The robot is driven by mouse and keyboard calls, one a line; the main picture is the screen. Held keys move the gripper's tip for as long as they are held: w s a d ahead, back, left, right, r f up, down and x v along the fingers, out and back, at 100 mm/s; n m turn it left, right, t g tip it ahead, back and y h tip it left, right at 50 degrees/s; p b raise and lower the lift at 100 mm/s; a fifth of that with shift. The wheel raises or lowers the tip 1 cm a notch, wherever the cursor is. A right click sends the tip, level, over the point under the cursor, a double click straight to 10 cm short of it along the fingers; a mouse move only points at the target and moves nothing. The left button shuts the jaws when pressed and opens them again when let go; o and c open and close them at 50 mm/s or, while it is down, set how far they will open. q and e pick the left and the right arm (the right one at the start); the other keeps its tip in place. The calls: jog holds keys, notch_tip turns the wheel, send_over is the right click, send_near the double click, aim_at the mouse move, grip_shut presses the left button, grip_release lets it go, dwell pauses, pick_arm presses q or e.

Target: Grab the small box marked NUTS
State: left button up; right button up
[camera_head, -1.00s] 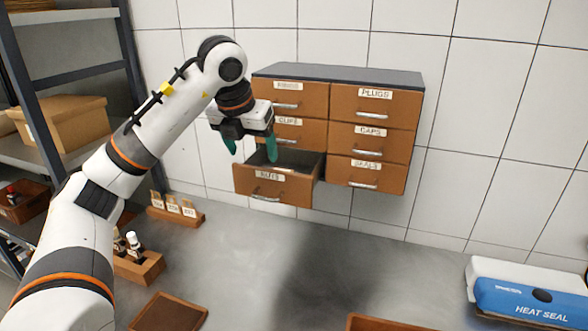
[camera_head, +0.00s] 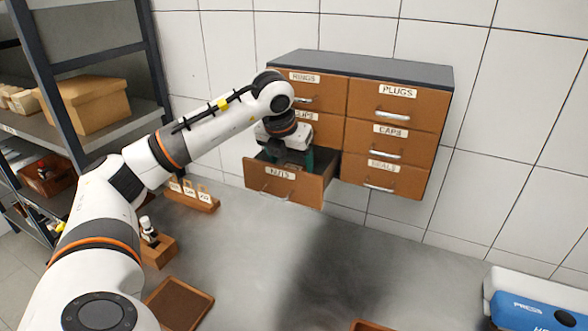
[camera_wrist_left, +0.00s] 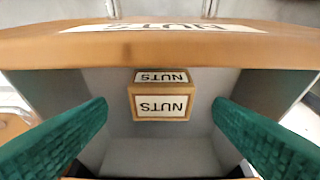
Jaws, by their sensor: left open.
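The small box marked NUTS (camera_wrist_left: 160,103) is brown with white labels. In the left wrist view it lies inside the open drawer, close to the drawer's front panel, with its lettering upside down. The drawer labelled NUTS (camera_head: 300,189) is pulled out at the bottom left of the cabinet. My left gripper (camera_head: 290,160) reaches down into this drawer. In the left wrist view its green fingers (camera_wrist_left: 160,135) are open, one on each side of the box and apart from it. The box is hidden in the head view. My right gripper is not in view.
The wall cabinet (camera_head: 398,119) has closed drawers above and beside the open one, including PLUGS (camera_head: 394,97) and CAPS. A small wooden rack (camera_head: 196,199) and a brown tray (camera_head: 179,303) are on the grey counter. A blue heat sealer (camera_head: 530,312) stands at the right.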

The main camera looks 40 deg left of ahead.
pick_arm(q)
jog(key=shift+p+x, duration=0.55)
jog(key=shift+x, duration=1.2)
jog(key=shift+s, duration=0.15)
jog(key=c, duration=1)
jog(key=shift+c, duration=0.2)
